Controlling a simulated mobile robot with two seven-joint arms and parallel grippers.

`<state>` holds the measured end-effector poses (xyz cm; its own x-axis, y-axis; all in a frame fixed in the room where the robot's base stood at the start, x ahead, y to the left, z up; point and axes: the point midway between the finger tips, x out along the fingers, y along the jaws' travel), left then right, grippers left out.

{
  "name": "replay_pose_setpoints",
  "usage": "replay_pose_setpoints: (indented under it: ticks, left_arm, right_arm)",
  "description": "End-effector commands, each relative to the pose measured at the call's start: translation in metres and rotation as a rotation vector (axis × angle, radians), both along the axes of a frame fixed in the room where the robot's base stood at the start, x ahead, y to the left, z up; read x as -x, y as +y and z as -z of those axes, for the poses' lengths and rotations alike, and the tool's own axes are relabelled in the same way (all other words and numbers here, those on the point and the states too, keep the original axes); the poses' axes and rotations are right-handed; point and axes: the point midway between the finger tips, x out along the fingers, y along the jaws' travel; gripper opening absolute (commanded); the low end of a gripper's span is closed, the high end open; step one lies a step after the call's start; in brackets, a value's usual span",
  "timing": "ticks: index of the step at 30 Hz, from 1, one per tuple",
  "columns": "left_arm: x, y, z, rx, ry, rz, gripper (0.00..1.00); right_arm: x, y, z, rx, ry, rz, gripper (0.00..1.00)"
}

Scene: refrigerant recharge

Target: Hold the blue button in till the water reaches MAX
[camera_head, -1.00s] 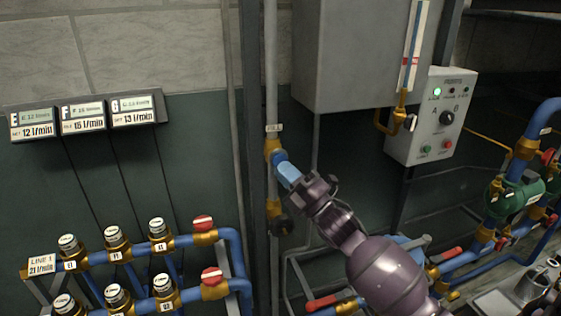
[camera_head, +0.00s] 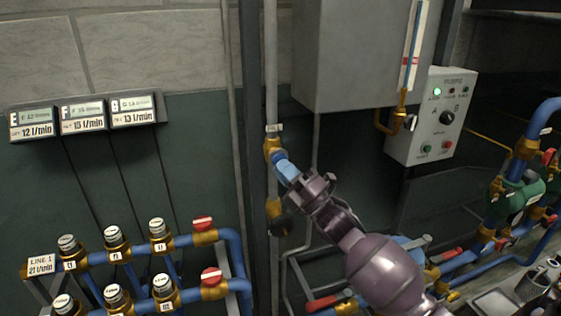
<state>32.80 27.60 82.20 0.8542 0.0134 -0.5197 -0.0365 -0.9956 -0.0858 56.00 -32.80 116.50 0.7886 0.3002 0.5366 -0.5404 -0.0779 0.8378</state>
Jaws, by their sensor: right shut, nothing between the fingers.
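The blue button (camera_head: 284,167) is on a brass fitting on the vertical grey pipe, left of centre. My right gripper (camera_head: 296,182) is shut and empty, its tips at the lower right end of the button; I cannot tell whether they touch it or how far in it is. The upright gauge tube (camera_head: 411,45) on the grey tank shows a blue column beside a red mark (camera_head: 409,61). The top of the tube is cut off by the frame, and no MAX lettering can be read. My left gripper is not in view.
A control box (camera_head: 434,117) with a lit green lamp is right of the tank (camera_head: 345,50). A black knob (camera_head: 281,223) sits below the button. Blue pipes with valves (camera_head: 160,245) fill the lower left; a green pump (camera_head: 515,197) is at right.

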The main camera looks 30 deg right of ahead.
Motion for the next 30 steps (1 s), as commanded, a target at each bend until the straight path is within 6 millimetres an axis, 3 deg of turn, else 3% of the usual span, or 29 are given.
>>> replay_pose_setpoints:
  ticks: [30]
  left_arm:
    - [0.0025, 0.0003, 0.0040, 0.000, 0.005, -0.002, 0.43]
  right_arm:
    - [-0.0092, -0.0022, -0.0002, 0.000, 0.000, 0.000, 0.00]
